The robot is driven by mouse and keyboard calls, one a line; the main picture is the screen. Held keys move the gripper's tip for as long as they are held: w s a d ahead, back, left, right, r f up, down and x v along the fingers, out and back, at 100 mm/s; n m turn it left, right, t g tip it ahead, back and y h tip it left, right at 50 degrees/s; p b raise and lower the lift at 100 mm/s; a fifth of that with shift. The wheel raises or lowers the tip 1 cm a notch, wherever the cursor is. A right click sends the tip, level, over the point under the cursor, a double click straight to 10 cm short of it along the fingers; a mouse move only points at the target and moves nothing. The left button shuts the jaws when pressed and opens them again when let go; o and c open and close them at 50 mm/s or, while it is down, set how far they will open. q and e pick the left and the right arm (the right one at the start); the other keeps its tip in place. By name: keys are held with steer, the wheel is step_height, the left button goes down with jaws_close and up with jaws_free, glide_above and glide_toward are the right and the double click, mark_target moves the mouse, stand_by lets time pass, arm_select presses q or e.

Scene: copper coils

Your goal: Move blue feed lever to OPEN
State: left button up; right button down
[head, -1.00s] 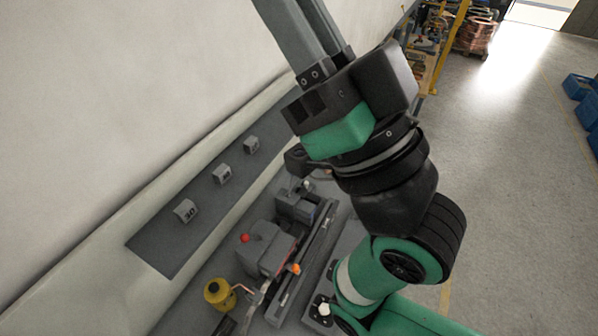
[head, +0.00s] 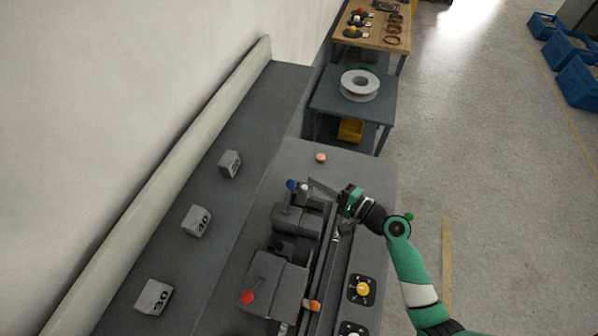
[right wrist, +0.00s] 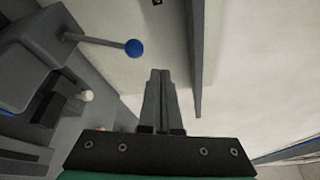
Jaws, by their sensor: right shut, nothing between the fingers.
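The blue feed lever shows as a blue ball knob (head: 291,184) at the far end of the grey machine (head: 290,222) in the head view. In the right wrist view its blue knob (right wrist: 133,47) sits on a thin grey rod coming from a grey housing at the left. My right gripper (head: 312,182) is shut and empty, its fingers pointing left toward the knob. In the right wrist view the fingertips (right wrist: 160,73) are just right of the blue knob, with a visible gap. OPEN markings cannot be made out. My left gripper is not in view.
A white knob (head: 304,187) is close to the blue one; a red button (head: 247,297) and an orange knob (head: 314,305) are nearer. A yellow knob (head: 363,289) sits on a panel at right. A small orange-pink round item (head: 321,157) lies beyond the machine.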

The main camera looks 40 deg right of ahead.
mark_target(289, 198)
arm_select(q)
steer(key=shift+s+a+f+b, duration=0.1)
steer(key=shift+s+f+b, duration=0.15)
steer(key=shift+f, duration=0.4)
arm_select(e)
steer(key=s+d+f+m+h, duration=0.1)
steer(key=s+d+f, duration=0.1)
steer(key=s+f, duration=0.1)
steer(key=shift+s+d+f+m+g+h, duration=0.3)
steer(key=shift+s+d+f+g, duration=0.1)
steer(key=shift+f, duration=0.4)
steer(key=shift+w, duration=0.2)
arm_select(q)
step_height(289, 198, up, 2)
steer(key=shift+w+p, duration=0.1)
steer(key=shift+p, duration=0.9)
arm_select(e)
steer(key=w+a, duration=0.3)
steer(key=w, duration=0.5)
steer(key=shift+w+a, duration=0.25)
steer(key=shift+a, duration=0.1)
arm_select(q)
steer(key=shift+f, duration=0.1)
arm_select(e)
steer(key=shift+f, duration=0.15)
